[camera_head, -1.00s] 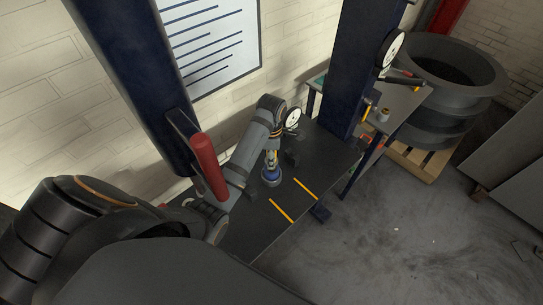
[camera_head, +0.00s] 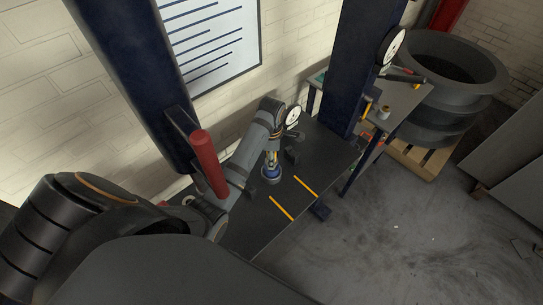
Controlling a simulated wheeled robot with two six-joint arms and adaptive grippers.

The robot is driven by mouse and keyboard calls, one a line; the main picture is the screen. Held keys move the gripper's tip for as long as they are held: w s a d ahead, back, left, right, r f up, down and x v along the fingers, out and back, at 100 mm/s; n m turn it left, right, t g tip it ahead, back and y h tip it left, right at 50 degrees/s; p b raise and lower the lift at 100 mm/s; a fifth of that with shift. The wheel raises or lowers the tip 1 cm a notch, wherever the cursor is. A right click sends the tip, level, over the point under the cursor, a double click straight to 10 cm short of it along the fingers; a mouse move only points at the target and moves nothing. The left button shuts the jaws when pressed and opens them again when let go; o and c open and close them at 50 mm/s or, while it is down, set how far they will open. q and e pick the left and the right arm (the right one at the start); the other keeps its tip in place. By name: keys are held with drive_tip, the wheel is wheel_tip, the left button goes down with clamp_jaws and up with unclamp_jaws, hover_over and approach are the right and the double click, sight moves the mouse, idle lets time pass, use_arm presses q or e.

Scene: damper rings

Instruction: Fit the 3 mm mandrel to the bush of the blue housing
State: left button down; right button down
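The blue housing (camera_head: 270,175) stands on the dark bench, small and seen from above. I cannot make out the mandrel or the bush. My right gripper is not in view.
The dark bench (camera_head: 245,225) has two yellow strips (camera_head: 282,208) and dark blocks (camera_head: 292,156) near the housing. A white dial (camera_head: 293,117) is behind. A dark blue post with a red handle (camera_head: 209,163) rises at left; another post (camera_head: 352,75) stands at right.

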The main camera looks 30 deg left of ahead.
use_arm(q)
drive_tip(key=shift+f, duration=0.2)
idle(0.5)
drive_tip(key=c, duration=0.6)
unclamp_jaws()
drive_tip(key=shift+f, duration=0.1)
